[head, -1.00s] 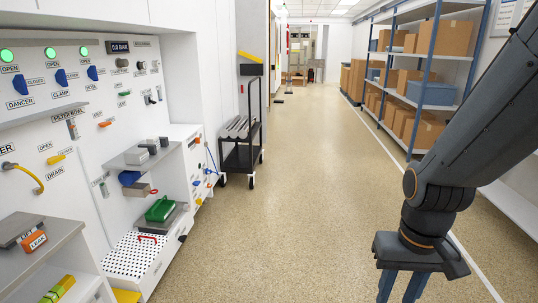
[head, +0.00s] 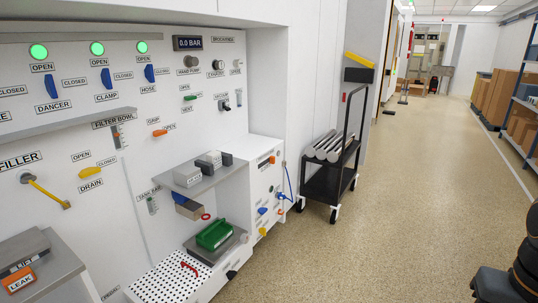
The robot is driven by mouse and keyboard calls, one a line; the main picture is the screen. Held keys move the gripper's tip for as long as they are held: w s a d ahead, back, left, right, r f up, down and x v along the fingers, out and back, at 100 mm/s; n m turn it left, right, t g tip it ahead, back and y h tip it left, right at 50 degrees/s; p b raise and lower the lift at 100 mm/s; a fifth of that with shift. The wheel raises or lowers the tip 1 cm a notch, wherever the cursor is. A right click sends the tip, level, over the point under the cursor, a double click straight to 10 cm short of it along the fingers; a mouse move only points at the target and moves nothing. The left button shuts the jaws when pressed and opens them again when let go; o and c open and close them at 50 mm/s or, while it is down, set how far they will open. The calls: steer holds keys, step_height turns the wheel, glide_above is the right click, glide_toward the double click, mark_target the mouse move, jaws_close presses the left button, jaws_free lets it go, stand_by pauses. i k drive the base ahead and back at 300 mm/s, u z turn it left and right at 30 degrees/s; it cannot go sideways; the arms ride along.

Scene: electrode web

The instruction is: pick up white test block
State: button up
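A pale, whitish block (head: 188,176) sits on the small grey shelf (head: 203,185) on the white wall panel. It is the lightest of the blocks in a row there and looks like the white test block. A mid-grey block (head: 209,161) and a small dark block (head: 227,158) stand just behind it to the right. My gripper (head: 492,287) shows only in part at the bottom right edge, far from the shelf. Its fingers are below the frame, so I cannot see whether it is open.
A green tray (head: 214,234) stands on a grey ledge below the shelf, above a white perforated drawer (head: 165,283) with a red handle. A black cart (head: 328,180) holding rolls stands beyond the panel. The floor to the right is open.

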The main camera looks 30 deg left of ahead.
mark_target(214, 157)
steer(key=u, duration=0.4)
steer(key=i, duration=1.7)
steer(key=u, duration=1.65)
steer(key=i, duration=1.6)
steer(key=u, duration=0.75)
